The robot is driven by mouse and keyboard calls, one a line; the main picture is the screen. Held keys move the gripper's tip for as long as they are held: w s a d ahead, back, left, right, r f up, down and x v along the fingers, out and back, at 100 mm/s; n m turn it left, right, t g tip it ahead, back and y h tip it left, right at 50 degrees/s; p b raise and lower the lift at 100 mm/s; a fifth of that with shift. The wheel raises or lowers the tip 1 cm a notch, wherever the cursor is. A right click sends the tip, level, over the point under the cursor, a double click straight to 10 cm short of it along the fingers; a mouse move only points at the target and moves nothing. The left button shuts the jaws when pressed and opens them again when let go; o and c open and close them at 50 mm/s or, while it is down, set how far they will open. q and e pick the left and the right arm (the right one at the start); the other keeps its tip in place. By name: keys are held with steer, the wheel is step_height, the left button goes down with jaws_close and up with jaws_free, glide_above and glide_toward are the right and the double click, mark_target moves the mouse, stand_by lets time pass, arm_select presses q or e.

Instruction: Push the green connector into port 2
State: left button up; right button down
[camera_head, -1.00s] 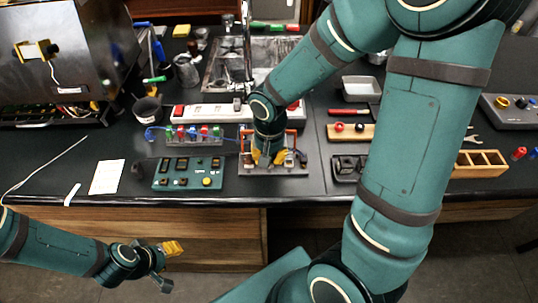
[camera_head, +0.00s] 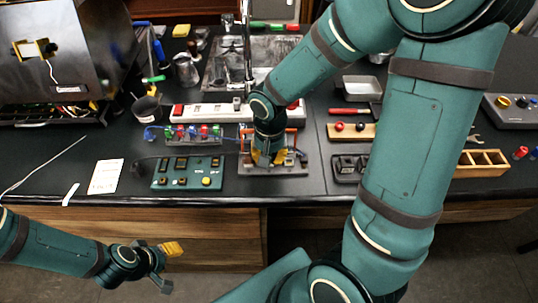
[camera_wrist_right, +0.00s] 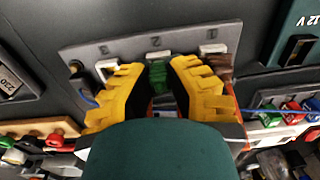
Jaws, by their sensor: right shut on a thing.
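The green connector (camera_wrist_right: 157,74) is between the yellow fingers of my right gripper (camera_wrist_right: 156,85) in the wrist view, in line with the port marked 2 on the grey port plate (camera_wrist_right: 128,52). Its far end meets the plate at that port; I cannot tell how deep it sits. In the head view my right gripper (camera_head: 268,156) points down over the same plate (camera_head: 290,170), and its fingers hide the connector. My left gripper (camera_head: 168,266) hangs open and empty in front of the bench at lower left.
White sockets mark port 3 (camera_wrist_right: 106,67) and port 1 (camera_wrist_right: 212,50). A brown piece (camera_wrist_right: 219,64) is beside port 1. A blue-wired plug (camera_wrist_right: 82,82) is near port 3. A green button panel (camera_head: 188,173) and a coloured connector rack (camera_head: 195,134) stand left of the plate.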

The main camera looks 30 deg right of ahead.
steer(key=c, duration=1)
jaws_free()
steer(key=shift+o, duration=0.2)
steer(key=shift+r, duration=0.1)
step_height(320, 180, up, 12)
steer(key=shift+s, duration=0.15)
